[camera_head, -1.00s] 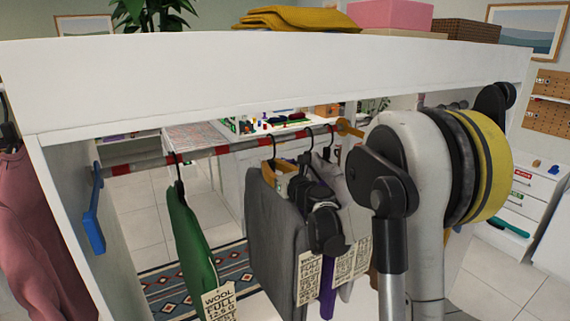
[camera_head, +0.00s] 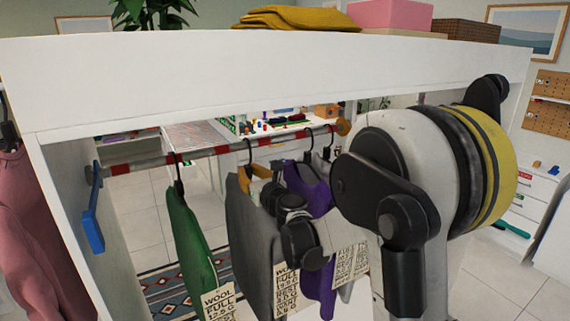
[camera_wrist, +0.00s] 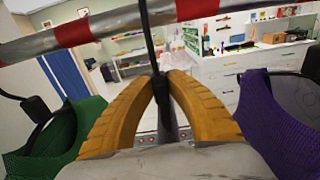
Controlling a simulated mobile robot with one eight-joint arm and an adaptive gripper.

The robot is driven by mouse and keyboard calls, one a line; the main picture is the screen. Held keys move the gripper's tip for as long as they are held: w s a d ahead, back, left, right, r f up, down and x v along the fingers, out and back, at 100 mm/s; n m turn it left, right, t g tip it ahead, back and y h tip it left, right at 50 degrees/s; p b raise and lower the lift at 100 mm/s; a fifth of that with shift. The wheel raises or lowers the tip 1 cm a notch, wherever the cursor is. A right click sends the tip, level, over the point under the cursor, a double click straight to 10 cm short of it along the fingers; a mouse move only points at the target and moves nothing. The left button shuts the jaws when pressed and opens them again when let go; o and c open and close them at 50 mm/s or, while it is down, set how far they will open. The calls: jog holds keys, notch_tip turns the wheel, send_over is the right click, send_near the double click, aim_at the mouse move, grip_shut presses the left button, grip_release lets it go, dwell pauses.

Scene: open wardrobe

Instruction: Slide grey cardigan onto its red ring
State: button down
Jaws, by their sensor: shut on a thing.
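The grey cardigan (camera_head: 250,245) hangs from a black hanger (camera_head: 249,150) on the rail (camera_head: 200,153), with a paper tag low on its right. My gripper's orange fingers (camera_head: 260,187) are at the top of the cardigan, largely hidden by my wrist. In the wrist view the fingers (camera_wrist: 161,85) are closed around the hanger's dark stem, with grey cloth (camera_wrist: 165,165) below. The rail carries several red bands. There, the stem crosses bare metal between a red band on the left (camera_wrist: 72,32) and another on the right (camera_wrist: 195,8).
A green garment (camera_head: 185,235) hangs to the left, with a gap before the cardigan. A purple garment (camera_head: 315,190) hangs close on the right. A blue piece (camera_head: 92,230) is on the left wardrobe wall. The white top panel (camera_head: 270,85) runs above the rail.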

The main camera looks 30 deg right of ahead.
jog(key=a, duration=0.7)
jog(key=shift+a, duration=0.15)
jog(key=c, duration=1.3)
grip_release()
jog(key=shift+s+a, duration=0.1)
jog(key=shift+c, duration=0.2)
jog(key=s, duration=1.2)
jog(key=shift+d, duration=0.25)
